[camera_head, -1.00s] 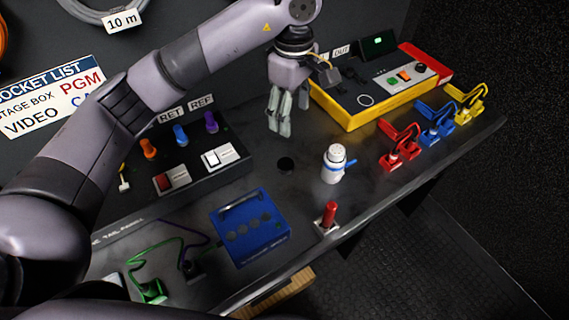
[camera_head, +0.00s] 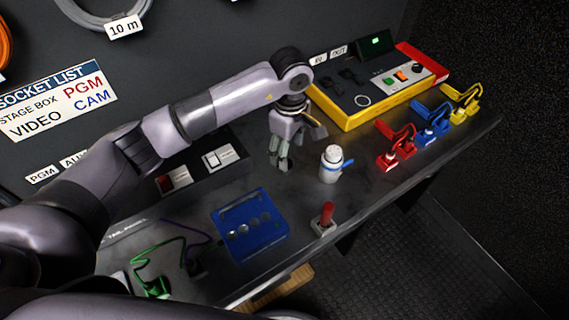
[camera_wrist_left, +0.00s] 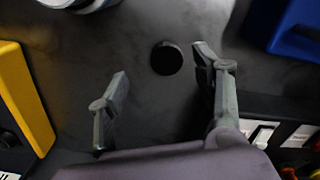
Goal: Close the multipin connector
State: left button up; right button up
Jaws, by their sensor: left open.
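I cannot tell for sure which part is the multipin connector. Dark connector-like parts (camera_head: 348,77) sit on the left of the yellow-framed box (camera_head: 378,112). Red (camera_head: 396,146), blue (camera_head: 432,122) and yellow (camera_head: 461,101) hinged pieces with cables stand in a row at the right edge of the bench. My left gripper (camera_head: 280,162) hangs fingers down over the bench, between the switch panel and the white bottle. In the left wrist view its fingers (camera_wrist_left: 161,64) are apart and empty, with a dark round spot (camera_wrist_left: 166,58) on the bench between them. My right gripper is not visible.
The white bottle with a blue band (camera_head: 330,165) stands just right of the gripper. The bench front drops off at lower right.

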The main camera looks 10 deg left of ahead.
pick_arm(q)
jog(key=f, duration=0.1)
jog(key=f+p, duration=0.1)
jog(key=f, duration=0.2)
jog(key=shift+s+a+p, duration=0.3)
jog(key=shift+p, duration=0.05)
jog(key=shift+f, duration=0.6)
jog(key=shift+c, duration=0.2)
jog(key=c, duration=0.7)
